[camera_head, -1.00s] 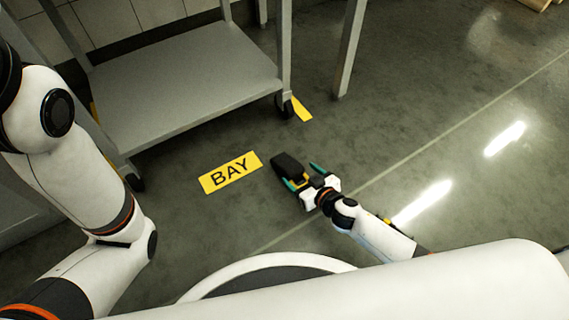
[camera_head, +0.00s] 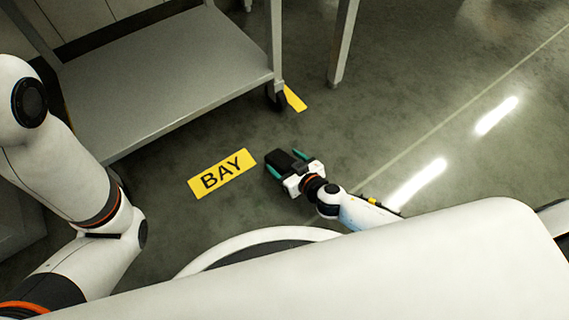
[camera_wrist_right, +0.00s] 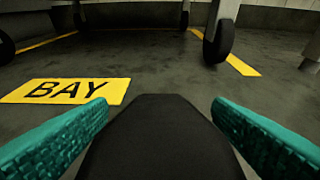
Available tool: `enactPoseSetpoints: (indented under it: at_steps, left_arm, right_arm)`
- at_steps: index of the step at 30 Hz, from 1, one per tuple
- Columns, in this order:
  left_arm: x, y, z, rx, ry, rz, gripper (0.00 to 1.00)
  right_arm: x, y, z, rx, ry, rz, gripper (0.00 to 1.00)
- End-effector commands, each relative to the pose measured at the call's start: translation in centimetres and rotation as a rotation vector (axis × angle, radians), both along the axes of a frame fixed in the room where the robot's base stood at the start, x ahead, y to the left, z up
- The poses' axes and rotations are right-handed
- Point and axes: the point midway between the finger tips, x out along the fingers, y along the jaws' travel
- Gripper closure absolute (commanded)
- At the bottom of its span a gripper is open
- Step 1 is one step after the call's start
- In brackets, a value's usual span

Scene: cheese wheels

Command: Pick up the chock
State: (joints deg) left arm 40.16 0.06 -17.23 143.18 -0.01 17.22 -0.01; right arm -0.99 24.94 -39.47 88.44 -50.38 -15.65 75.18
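The chock (camera_head: 279,159) is a dark block on the grey floor, just right of the yellow BAY sign. In the right wrist view the chock (camera_wrist_right: 160,135) fills the lower middle, narrower at its far end. My right gripper (camera_head: 287,163) is at floor level with its two teal fingers on either side of the chock. In the right wrist view a strip of floor shows between each finger and the chock, so the gripper (camera_wrist_right: 160,112) is open around it. My left arm shows at the left, but its gripper is out of view.
The yellow BAY marking (camera_head: 222,173) lies flat on the floor. A grey wheeled cart (camera_head: 165,80) stands beyond it, with a black caster (camera_wrist_right: 219,40) near a yellow floor strip (camera_head: 294,98). The floor to the right is clear.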

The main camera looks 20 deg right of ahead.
Motion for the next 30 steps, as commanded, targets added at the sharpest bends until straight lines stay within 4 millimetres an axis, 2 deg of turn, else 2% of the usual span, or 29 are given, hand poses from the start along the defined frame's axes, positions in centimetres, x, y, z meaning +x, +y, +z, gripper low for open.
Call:
enactPoseSetpoints:
  at_steps: [1,9,10,16,19,30]
  left_arm:
    - [-0.1,0.0,0.0,0.000,-0.001,0.000,0.64]
    - [-0.2,0.1,0.0,-0.001,-0.003,-0.001,0.64]
    - [-0.2,0.0,0.0,-0.001,-0.003,-0.001,0.64]
    - [-0.1,0.1,0.1,-0.001,-0.003,-0.001,0.64]
    - [-0.1,0.0,0.7,0.000,-0.002,0.000,0.64]
    - [0.0,0.0,6.3,-0.001,0.001,0.000,0.64]
  right_arm:
    - [0.0,0.0,0.0,0.000,0.000,0.000,0.35]
    - [0.0,0.0,0.0,0.000,0.000,0.000,0.79]
    - [0.1,0.0,0.1,0.001,-0.003,0.001,0.82]
    - [0.1,0.1,0.2,0.002,-0.002,0.001,0.82]
    - [0.1,0.1,0.9,0.003,-0.002,0.000,0.82]
    - [0.1,0.1,7.3,0.003,-0.003,0.000,0.82]
